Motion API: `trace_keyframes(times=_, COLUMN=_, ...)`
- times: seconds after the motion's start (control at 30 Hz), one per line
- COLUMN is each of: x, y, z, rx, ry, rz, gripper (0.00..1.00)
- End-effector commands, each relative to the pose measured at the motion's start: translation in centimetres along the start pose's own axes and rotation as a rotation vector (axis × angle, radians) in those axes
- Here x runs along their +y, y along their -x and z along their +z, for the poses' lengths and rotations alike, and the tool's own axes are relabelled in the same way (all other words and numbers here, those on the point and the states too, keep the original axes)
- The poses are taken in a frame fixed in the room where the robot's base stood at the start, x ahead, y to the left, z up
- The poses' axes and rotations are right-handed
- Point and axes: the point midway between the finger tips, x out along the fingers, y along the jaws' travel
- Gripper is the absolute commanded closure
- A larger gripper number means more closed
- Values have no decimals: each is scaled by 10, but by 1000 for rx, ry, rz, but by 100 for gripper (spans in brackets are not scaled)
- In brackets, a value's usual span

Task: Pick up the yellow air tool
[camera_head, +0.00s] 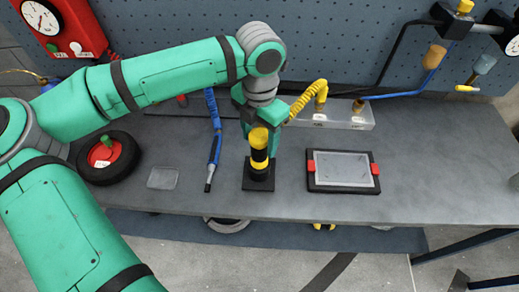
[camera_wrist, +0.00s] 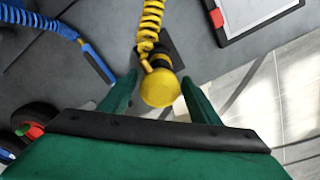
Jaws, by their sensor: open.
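The yellow air tool (camera_head: 259,147) stands upright on a small black base on the grey workbench, with black bands around its body. A coiled yellow hose (camera_head: 305,100) runs from it up to a fitting behind. My green gripper (camera_head: 262,120) is just behind and above the tool in the head view. In the wrist view the tool's round yellow top (camera_wrist: 160,88) lies between the two green fingers of my open gripper (camera_wrist: 158,95). I cannot tell whether either finger touches it. The tool's lower part is partly hidden in the wrist view.
A blue hose tool (camera_head: 212,150) lies left of the base. A black-framed tablet (camera_head: 343,170) with red clips lies to the right. A black wheel with a red hub (camera_head: 106,154) and a clear flat tray (camera_head: 163,178) are further left. The bench's right side (camera_head: 440,170) is clear.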

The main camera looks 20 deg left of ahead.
Motion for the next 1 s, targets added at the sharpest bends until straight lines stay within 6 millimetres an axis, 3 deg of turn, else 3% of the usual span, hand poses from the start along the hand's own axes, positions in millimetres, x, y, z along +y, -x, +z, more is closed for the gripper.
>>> trace_keyframes(times=0.3, x=0, y=-41, z=0, rx=0, ry=0, rz=-3, gripper=43)
trace_keyframes(times=0.6, x=0, y=-45, z=0, rx=0, ry=0, rz=-1, gripper=43)
trace_keyframes(times=0.83, x=0, y=-45, z=0, rx=0, ry=0, rz=-1, gripper=96)
trace_keyframes(times=1.0, x=0, y=-44, z=0, rx=-2, ry=0, rz=0, gripper=95)
